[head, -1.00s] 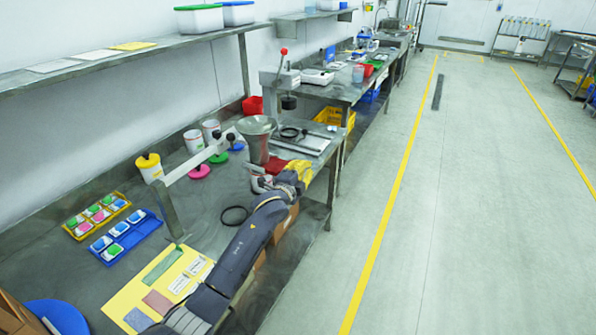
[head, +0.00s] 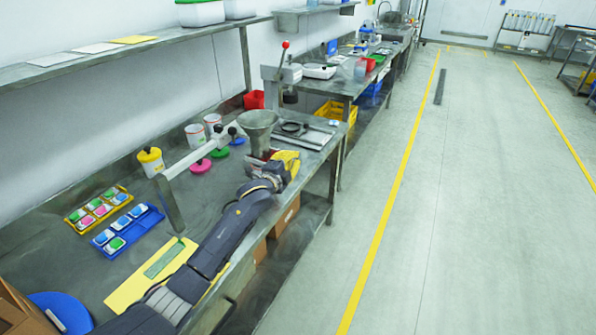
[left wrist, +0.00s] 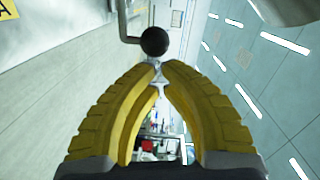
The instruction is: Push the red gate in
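The metal hopper (head: 258,124) stands on the bench in the head view. A small patch of red (head: 267,154), probably the red gate, shows below the hopper, mostly hidden by my left gripper. My left gripper (head: 290,160) has yellow fingers and is beside the hopper's lower part, on its front right side. A black ball knob (left wrist: 155,41) on a bent metal rod shows just beyond the tips. Whether the fingers touch the gate cannot be told. My right gripper is not in view.
A white beam (head: 195,155) on a metal post stands left of the hopper. Pink (head: 200,166) and green (head: 219,153) lids lie behind it. A yellow tray (head: 90,207) and a blue tray (head: 140,236) hold small containers. A lever press (head: 287,75) stands farther back.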

